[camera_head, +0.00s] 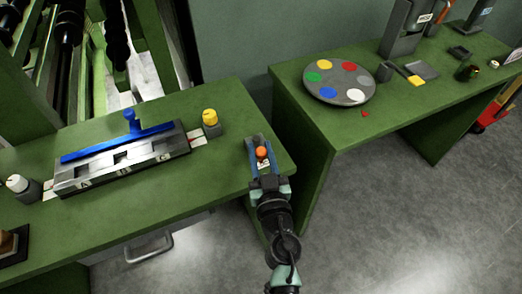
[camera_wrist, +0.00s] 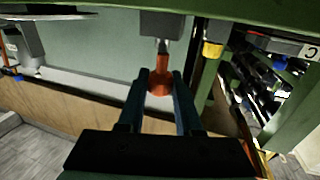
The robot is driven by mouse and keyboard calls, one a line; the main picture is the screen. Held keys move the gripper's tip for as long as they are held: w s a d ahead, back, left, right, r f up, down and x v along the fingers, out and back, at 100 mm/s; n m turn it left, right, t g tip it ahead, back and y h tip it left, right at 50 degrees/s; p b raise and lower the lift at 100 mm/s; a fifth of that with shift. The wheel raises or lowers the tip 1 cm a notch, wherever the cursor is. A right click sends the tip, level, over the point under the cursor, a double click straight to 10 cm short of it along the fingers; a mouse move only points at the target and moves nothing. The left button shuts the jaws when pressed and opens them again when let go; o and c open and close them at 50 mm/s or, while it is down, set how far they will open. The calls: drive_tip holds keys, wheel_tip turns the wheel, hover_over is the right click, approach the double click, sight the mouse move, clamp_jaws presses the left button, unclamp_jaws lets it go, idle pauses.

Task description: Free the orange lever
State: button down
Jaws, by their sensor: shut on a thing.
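The orange lever (camera_head: 262,152) has a round knob and stands at the right end of the near green bench. In the wrist view the lever (camera_wrist: 160,78) shows its shaft meeting a grey block (camera_wrist: 171,24). My gripper (camera_head: 260,147) is shut on the lever, one finger on each side of it; the fingers also show in the wrist view (camera_wrist: 160,76). In the head view the fingers hide most of the lever's base. A blue bar with an upright handle (camera_head: 130,127) lies along a grey slotted block (camera_head: 125,173) to the left.
A yellow knob (camera_head: 210,116) stands between the slotted block and my gripper; a white knob (camera_head: 17,183) is at far left. A second green bench at right holds a round palette with coloured spots (camera_head: 339,82). Bare grey floor lies at lower right.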

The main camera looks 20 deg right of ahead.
drive_tip(key=m+h+b, duration=0.1)
drive_tip(key=a+h+b, duration=0.1)
drive_tip(key=b, duration=0.1)
drive_tip(key=shift+w+a+f+m+g+h, duration=0.2)
drive_tip(key=shift+w+m+g+h, duration=0.1)
drive_tip(key=shift+m+g+h, duration=0.1)
drive_tip(key=m+h+b, duration=0.1)
drive_tip(key=b, duration=0.2)
drive_tip(key=a+m+g+h+b, duration=0.1)
drive_tip(key=b, duration=0.1)
drive_tip(key=shift+w+h+b, duration=0.3)
drive_tip(key=shift+h+b, duration=0.1)
drive_tip(key=m+g+h+b, duration=0.1)
drive_tip(key=b, duration=0.1)
drive_tip(key=g+h+b, duration=0.1)
drive_tip(key=b, duration=0.1)
drive_tip(key=shift+w+a+m+b, duration=0.3)
drive_tip(key=shift+a+m+b, duration=0.05)
drive_tip(key=shift+m, duration=0.05)
drive_tip(key=b, duration=0.1)
drive_tip(key=m+g+h+b, duration=0.2)
drive_tip(key=b, duration=0.1)
drive_tip(key=shift+w+a+r, duration=0.3)
drive_tip(key=shift+r+g+h, duration=0.1)
drive_tip(key=shift+g+h, duration=0.2)
drive_tip(key=shift+g, duration=0.1)
drive_tip(key=c, duration=0.6)
unclamp_jaws()
